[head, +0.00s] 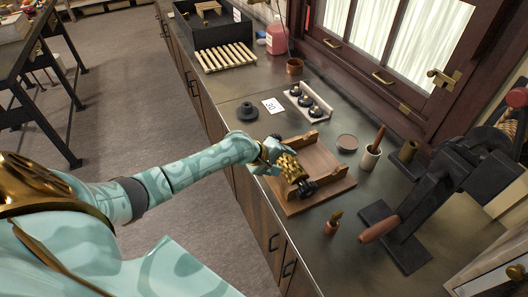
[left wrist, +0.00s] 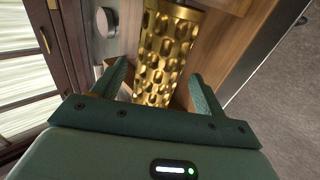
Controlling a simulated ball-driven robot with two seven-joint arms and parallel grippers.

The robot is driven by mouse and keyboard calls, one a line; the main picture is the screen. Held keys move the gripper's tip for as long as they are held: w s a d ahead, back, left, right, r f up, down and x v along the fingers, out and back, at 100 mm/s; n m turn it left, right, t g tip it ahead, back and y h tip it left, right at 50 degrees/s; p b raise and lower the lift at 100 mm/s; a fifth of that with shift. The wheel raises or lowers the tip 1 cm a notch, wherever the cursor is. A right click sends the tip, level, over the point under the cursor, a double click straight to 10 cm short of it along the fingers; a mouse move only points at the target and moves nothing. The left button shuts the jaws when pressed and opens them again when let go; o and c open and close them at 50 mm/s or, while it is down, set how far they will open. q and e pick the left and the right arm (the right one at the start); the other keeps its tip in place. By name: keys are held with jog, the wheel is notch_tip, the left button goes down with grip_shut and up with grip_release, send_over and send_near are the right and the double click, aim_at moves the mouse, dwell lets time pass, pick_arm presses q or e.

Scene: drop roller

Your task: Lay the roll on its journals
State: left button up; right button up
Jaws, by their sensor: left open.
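The gold roll (head: 289,166), with a dimpled surface, is at the wooden cradle board (head: 325,164), over its left side. A black end piece (head: 306,188) shows at its near end. My left gripper (head: 272,155) is open beside the roll's far end, which it partly hides. In the left wrist view, the roll (left wrist: 166,50) runs up from between the two open green fingers (left wrist: 163,85). I cannot tell whether the fingers touch it, or whether its journals rest in the supports. My right gripper is not in view.
A black press with a wooden handle (head: 379,229) stands to the right. A cup with a pestle-like stick (head: 371,158), a round tin (head: 347,142), a small brush (head: 333,222) and a rack of black knobs (head: 307,101) surround the board. A black disc piece (head: 247,111) lies behind.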

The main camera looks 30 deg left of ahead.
pick_arm(q)
jog(key=p+v, duration=0.3)
jog(key=v, duration=1)
jog(key=shift+r+p, duration=0.25)
jog(key=shift+p, duration=0.1)
